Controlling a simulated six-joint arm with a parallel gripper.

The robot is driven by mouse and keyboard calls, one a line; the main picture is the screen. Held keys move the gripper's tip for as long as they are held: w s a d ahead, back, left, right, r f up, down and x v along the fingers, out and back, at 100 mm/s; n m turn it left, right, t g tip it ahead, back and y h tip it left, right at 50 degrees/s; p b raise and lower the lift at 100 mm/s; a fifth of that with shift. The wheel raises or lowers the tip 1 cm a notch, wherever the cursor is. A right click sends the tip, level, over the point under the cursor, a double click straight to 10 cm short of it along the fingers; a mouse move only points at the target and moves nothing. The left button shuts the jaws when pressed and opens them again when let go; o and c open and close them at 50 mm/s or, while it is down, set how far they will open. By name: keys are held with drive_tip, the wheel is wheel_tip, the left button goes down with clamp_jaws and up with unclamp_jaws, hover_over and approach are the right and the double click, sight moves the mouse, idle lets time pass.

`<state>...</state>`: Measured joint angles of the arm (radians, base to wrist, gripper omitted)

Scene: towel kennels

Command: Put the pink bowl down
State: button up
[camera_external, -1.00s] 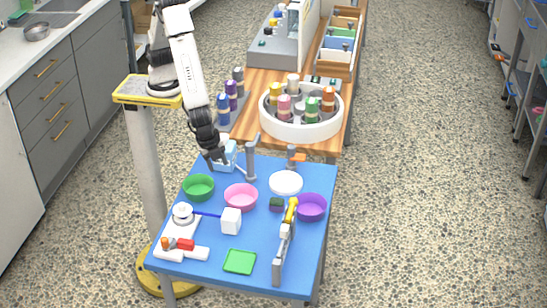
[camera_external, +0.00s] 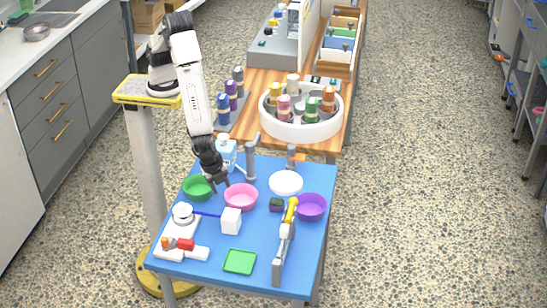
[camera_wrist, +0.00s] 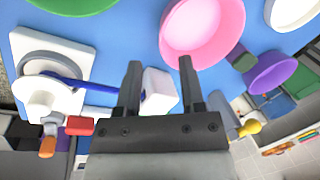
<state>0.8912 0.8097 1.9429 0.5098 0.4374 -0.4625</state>
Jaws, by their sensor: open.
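The pink bowl (camera_external: 241,197) stands upright and empty on the blue table, between the green bowl (camera_external: 198,188) and the purple bowl (camera_external: 311,207). It also shows in the wrist view (camera_wrist: 203,32), just beyond the fingertips. My gripper (camera_external: 222,185) is open and empty, close to the left rear rim of the pink bowl. In the wrist view the two fingers (camera_wrist: 160,75) are spread apart, with the pink bowl ahead and to the right. I cannot tell whether a finger touches the rim.
A white plate or bowl (camera_external: 286,183) lies behind, a white cube (camera_external: 231,221) in front. A white scale-like device (camera_external: 182,215), a grey and yellow upright tool (camera_external: 287,240) and a green tray (camera_external: 239,262) are nearer the front. A grey post (camera_external: 251,160) stands behind.

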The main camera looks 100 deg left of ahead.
sight(226, 197)
drive_tip(key=shift+w+a+f, duration=0.1)
drive_tip(key=shift+f, duration=0.45)
drive_tip(key=shift+w+a+f, duration=0.1)
drive_tip(key=shift+w+f, duration=0.1)
drive_tip(key=shift+f, duration=0.65)
drive_tip(key=shift+w+a+f, duration=0.1)
drive_tip(key=shift+w+f, duration=0.05)
drive_tip(key=shift+f, duration=0.65)
drive_tip(key=shift+w+a+f, duration=0.1)
drive_tip(key=shift+w+f, duration=0.1)
drive_tip(key=shift+f, duration=0.65)
clamp_jaws()
